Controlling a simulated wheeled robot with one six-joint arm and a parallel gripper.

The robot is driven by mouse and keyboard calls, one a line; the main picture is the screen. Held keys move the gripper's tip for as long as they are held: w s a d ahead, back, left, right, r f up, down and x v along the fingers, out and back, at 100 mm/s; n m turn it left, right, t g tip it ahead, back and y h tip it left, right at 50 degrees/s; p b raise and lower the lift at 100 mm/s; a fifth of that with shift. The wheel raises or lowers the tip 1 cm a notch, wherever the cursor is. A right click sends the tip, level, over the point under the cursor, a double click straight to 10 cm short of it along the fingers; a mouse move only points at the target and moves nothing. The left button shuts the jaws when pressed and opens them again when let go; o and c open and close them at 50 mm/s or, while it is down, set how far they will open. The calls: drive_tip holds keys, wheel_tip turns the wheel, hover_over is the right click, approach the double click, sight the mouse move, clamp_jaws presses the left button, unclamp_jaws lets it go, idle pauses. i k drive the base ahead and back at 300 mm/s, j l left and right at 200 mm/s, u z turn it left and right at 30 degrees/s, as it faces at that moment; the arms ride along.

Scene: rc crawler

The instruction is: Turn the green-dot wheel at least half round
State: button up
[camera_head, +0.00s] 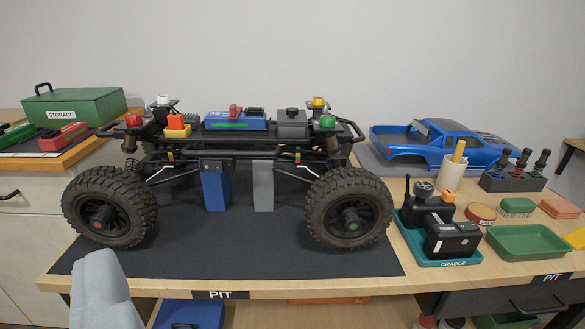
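The crawler chassis (235,150) stands on a dark mat, held up on a blue stand (215,187) and a grey stand (264,187). Its near right wheel (325,222) has a black knobbly tyre and a small green mark at the hub, so I take it as the green-dot wheel. The near left wheel (125,200) has a reddish mark at its hub. The far wheels are mostly hidden. My gripper's fingers do not show. A pale grey-blue piece at the lower left looks like part of my arm, apart from the wheels.
Right of the green-dot wheel, a teal cradle (455,262) holds a black transmitter (452,238). Behind it are a cream cup (451,177) and a blue truck body (440,143). A green tray (527,242) lies at the right. The mat's front strip is clear.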

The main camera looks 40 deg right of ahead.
sight(353, 224)
drive_tip(key=i+l+z, duration=0.15)
drive_tip(key=z, duration=0.95)
